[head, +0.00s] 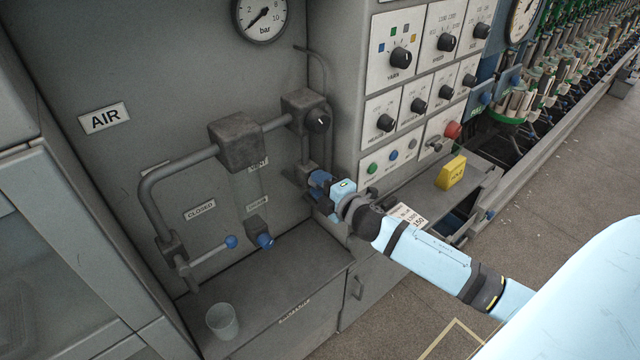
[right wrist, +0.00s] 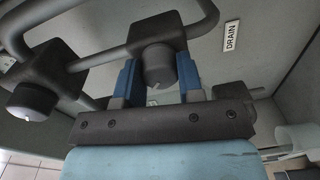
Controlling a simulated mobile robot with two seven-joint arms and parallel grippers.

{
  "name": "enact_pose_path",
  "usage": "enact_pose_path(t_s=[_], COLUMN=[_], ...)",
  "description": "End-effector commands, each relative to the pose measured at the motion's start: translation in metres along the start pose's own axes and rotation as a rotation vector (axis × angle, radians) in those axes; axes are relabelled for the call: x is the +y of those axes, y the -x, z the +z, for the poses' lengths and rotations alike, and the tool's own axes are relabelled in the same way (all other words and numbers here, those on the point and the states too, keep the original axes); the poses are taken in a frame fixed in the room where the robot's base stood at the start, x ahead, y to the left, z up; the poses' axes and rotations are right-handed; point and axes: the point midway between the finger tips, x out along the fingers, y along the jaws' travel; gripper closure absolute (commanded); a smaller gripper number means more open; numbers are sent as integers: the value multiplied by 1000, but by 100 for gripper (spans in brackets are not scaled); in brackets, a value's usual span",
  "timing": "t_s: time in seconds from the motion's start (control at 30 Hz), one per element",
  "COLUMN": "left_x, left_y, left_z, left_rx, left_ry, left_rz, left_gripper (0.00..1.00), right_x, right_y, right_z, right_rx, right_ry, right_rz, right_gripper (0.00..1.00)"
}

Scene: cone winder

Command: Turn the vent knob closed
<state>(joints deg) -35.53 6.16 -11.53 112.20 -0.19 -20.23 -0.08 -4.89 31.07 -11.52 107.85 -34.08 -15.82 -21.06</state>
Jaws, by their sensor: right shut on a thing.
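The vent knob (right wrist: 158,70) is a dark grey round knob with a small white mark on its face. It sits on a dark valve block (right wrist: 155,30) on the pipework. My right gripper (right wrist: 160,78) has its blue fingers on either side of the knob and is shut on it. In the head view my right gripper (head: 322,184) reaches the lower right of the air panel and hides the knob there. My left gripper is not in view.
A second knob (right wrist: 32,102) on another block is close by in the wrist view, as is a DRAIN label (right wrist: 231,36). A control panel (head: 420,85) stands to the right.

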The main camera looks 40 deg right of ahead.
Motion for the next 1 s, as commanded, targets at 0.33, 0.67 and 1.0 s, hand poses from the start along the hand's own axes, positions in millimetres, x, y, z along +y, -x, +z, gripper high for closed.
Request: enact_pose_path(t_s=[0.33,0.67,1.0], left_x=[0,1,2], left_y=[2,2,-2], left_z=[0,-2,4], left_rx=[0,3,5], left_ry=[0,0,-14], left_rz=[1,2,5], left_gripper=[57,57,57], right_x=[-1,0,-4], right_y=[0,0,22], right_z=[0,0,0], right_rx=[-1,-1,0], right_ry=[7,6,6], right_rz=[-1,-1,-3], right_gripper=[89,40,40])
